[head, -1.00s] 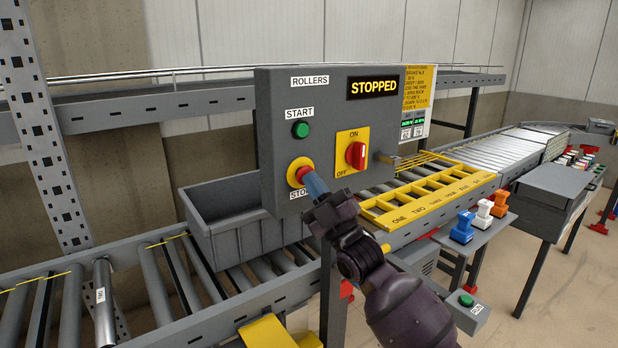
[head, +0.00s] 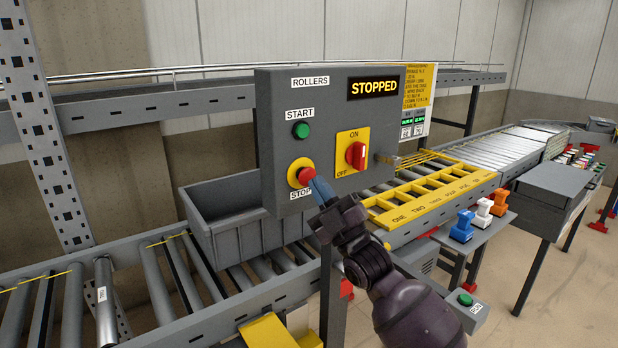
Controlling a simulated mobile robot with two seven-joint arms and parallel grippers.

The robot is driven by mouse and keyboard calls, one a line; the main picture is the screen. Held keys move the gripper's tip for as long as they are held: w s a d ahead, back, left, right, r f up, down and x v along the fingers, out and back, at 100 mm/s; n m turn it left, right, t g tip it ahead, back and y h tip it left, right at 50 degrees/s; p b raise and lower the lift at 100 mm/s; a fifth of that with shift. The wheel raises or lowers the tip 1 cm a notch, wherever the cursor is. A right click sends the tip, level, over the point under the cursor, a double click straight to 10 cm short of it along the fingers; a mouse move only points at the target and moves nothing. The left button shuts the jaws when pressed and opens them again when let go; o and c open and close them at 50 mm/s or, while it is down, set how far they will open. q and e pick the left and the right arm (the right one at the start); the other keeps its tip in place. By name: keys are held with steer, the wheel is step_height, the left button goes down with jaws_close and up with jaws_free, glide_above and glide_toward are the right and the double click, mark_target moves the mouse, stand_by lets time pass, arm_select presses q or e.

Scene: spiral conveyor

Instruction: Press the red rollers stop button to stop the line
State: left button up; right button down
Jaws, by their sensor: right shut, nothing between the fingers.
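The red rollers stop button (head: 305,176) sits on a yellow round plate at the lower left of the grey control panel (head: 345,98). The panel's display (head: 374,87) reads STOPPED. My right gripper (head: 317,184) is shut and empty, with its blue-grey fingertips just right of and below the button. The tips overlap the button's edge in the picture, so I cannot tell whether they touch it. My left gripper is not in view.
A green start button (head: 301,130) and a red on/off switch (head: 356,155) share the panel. A grey bin (head: 240,238) stands on the rollers behind it. A yellow slotted frame (head: 430,192) and colored blocks (head: 462,226) lie to the right.

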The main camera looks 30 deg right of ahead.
steer(key=s, duration=0.2)
steer(key=s+p, duration=0.1)
steer(key=s, duration=0.2)
steer(key=shift+d, duration=0.2)
steer(key=shift+w, duration=0.1)
stand_by(0.8)
step_height(320, 180, down, 21)
steer(key=m+g+h, duration=0.6)
steer(key=m+g, duration=0.1)
steer(key=m, duration=0.4)
steer(key=s+a+f+m+g, duration=0.1)
steer(key=s+a+f+g, duration=0.1)
steer(key=s+f, duration=0.7)
steer(key=s+a+f+m+g+h, duration=0.1)
steer(key=s+a+f+m+g, duration=0.1)
steer(key=s+f+g, duration=0.3)
steer(key=shift+s+f+m+h+b, duration=0.3)
steer(key=shift+s+f, duration=1.65)
steer(key=shift+f, duration=1.75)
